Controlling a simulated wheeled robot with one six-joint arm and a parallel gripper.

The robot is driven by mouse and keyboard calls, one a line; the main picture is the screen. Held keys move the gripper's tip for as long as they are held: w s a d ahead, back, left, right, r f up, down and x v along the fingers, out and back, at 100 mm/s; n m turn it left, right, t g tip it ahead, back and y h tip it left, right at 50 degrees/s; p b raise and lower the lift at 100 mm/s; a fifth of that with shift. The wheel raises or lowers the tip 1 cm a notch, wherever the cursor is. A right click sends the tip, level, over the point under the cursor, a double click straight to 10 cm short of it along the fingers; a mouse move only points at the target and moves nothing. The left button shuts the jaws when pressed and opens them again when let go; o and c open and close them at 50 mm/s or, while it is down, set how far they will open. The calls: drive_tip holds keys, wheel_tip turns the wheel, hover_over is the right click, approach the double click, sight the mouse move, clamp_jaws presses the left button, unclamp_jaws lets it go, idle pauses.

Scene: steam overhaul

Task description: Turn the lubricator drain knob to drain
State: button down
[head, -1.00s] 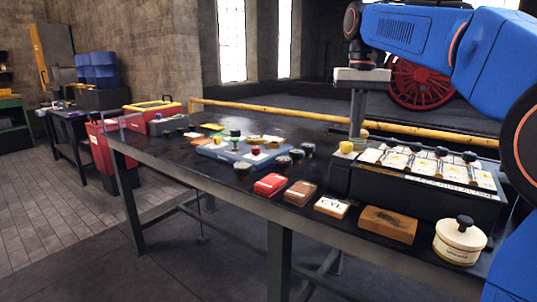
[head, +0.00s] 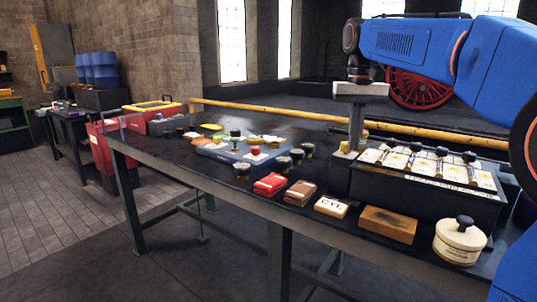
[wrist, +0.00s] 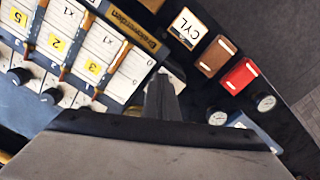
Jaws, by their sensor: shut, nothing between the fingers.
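The lubricator (head: 425,192) is a long dark box at the right of the bench in the head view, with a row of white cards and black knobs on top. In the wrist view its numbered cards (wrist: 68,20) fill the upper left. A small yellow knob (head: 344,147) shows at its left end in the head view, mostly covered by my gripper. My gripper (head: 354,149) points down there with its fingers together, and they show mid-frame in the wrist view (wrist: 161,88). I cannot tell whether they touch the knob. The knob is hidden in the wrist view.
Along the bench's front edge lie a red block (head: 270,184), a brown block (head: 300,193), a CYL card (head: 332,207), a wooden block (head: 388,224) and a cream pot (head: 460,242). A blue tray (head: 215,152) with small parts stands further left. A yellow rail (head: 260,111) runs behind.

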drive_tip(key=shift+a, duration=0.6)
drive_tip(key=shift+w+a, duration=0.2)
drive_tip(key=shift+a, duration=0.45)
idle(0.6)
drive_tip(key=shift+s, duration=0.1)
drive_tip(key=shift+s+a+r, duration=0.1)
drive_tip(key=shift+s+a, duration=0.1)
drive_tip(key=shift+s, duration=0.05)
drive_tip(key=shift+r, duration=2.9)
drive_tip(key=shift+w+d+f, duration=0.1)
drive_tip(key=shift+d+f, duration=0.35)
drive_tip(key=shift+f, duration=0.55)
drive_tip(key=shift+d+f, duration=0.5)
drive_tip(key=shift+f, duration=0.5)
drive_tip(key=shift+w+d+f, duration=0.1)
drive_tip(key=shift+d+f, duration=0.35)
drive_tip(key=shift+f, duration=0.55)
